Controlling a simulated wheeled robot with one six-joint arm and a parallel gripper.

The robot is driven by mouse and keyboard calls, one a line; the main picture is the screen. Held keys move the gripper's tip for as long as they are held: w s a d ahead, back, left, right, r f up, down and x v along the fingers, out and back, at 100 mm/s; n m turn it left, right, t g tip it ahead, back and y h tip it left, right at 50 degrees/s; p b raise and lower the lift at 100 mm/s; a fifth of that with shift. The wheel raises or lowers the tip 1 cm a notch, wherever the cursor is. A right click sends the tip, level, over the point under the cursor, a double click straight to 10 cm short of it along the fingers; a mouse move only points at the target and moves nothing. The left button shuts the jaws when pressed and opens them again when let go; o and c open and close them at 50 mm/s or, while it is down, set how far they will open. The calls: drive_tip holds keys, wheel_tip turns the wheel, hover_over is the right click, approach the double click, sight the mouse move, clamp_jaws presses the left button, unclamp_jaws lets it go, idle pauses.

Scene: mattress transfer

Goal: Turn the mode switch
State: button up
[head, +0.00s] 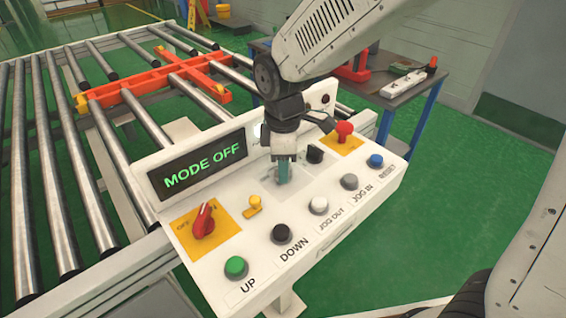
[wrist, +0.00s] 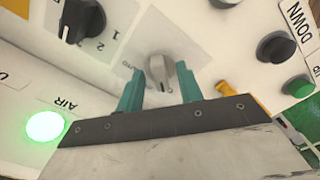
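The mode switch is a grey rotary knob (wrist: 160,74) on a light grey plate of the white control panel (head: 335,228). In the wrist view it sits between the two teal fingertips of my gripper (wrist: 161,70), with a narrow gap on each side. The fingers are open and point down at the panel in the head view (head: 284,170), where they hide the knob. Whether they touch it is too small to tell. The display (head: 198,163) reads MODE OFF in green letters.
A black selector (head: 314,154) marked 1 and 2 is close beside my gripper. The panel also has a red rotary switch (head: 203,221), a yellow key (head: 253,206), a red mushroom button (head: 344,132) and several push buttons. A roller conveyor (head: 60,170) stands behind at left.

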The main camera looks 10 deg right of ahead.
clamp_jaws()
drive_tip(key=m, duration=0.4)
drive_tip(key=shift+m, duration=2.9)
unclamp_jaws()
drive_tip(key=shift+r, duration=0.15)
